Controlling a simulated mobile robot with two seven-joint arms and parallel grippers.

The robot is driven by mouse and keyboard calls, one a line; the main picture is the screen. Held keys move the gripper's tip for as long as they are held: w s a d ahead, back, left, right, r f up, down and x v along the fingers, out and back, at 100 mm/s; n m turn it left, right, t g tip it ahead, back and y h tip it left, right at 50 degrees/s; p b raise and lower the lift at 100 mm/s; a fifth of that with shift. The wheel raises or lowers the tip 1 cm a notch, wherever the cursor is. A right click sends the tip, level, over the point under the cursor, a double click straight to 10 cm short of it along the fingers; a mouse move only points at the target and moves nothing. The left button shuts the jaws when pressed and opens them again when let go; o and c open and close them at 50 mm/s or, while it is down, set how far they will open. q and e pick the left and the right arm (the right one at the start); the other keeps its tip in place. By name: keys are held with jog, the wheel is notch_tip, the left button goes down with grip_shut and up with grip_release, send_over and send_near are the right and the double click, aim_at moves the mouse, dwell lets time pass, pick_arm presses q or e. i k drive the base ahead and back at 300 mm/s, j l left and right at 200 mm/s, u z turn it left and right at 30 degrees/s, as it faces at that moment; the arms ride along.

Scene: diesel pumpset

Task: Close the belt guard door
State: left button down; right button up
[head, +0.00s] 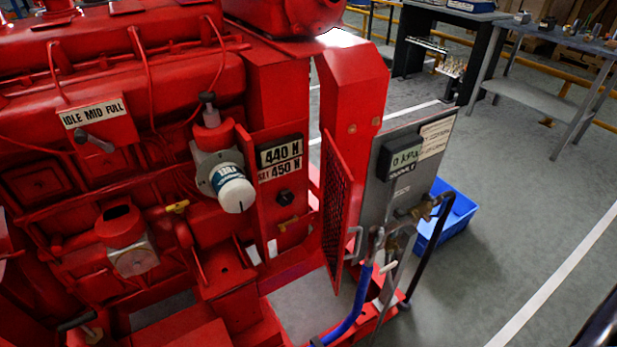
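The belt guard door (337,212) is a red mesh panel in a red frame, right of the engine. It stands swung open, seen nearly edge-on, below the tall red guard housing (354,95). A pale grey pull handle (354,244) sits on its right side, near the lower part. An opening shows between the door and the red panel with the "440 N" display (281,153).
A grey panel with a kPa display (404,157) stands right of the door. Pipes and a blue hose (352,316) rise close to the handle. A blue crate (447,216) sits on the floor behind. Open floor (530,215) lies to the right.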

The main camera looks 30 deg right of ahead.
aim_at(329, 143)
jog(key=i+l+u, duration=0.1)
jog(key=l, duration=0.75)
jog(key=i+l, duration=0.1)
jog(key=l, duration=0.75)
jog(key=u, duration=0.05)
